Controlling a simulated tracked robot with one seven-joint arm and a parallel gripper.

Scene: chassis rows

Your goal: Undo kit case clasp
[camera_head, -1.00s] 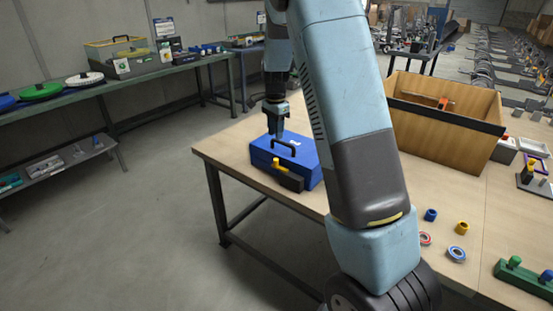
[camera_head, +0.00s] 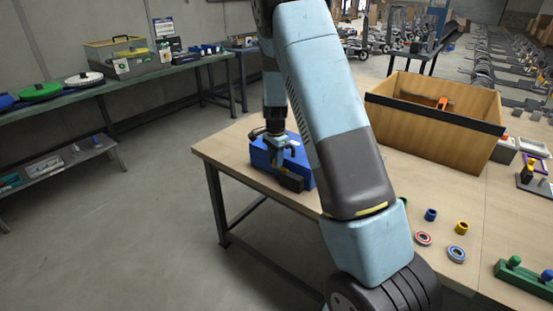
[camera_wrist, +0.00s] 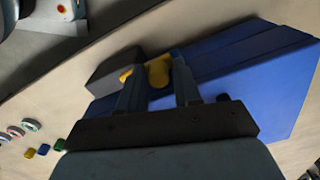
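The kit case is blue (camera_head: 304,160) with a dark block (camera_head: 290,181) low on its front; it stands on the table's left end. In the wrist view, the blue case (camera_wrist: 255,85) fills the right side, and the dark block (camera_wrist: 112,72) is at upper left. The yellow clasp (camera_wrist: 158,72) lies between the case and this block. My gripper (camera_wrist: 157,66) is at the clasp, with its two fingers apart and yellow showing between and left of them. Contact cannot be told. In the head view, my gripper (camera_head: 282,163) hides the clasp and case handle.
A wooden bin (camera_head: 430,125) stands farther back on the table (camera_head: 225,150). Several small rings and caps, including a yellow cap (camera_head: 461,228), lie right of my arm. A green block with knobs (camera_head: 525,283) is at lower right. The floor left of the table is clear.

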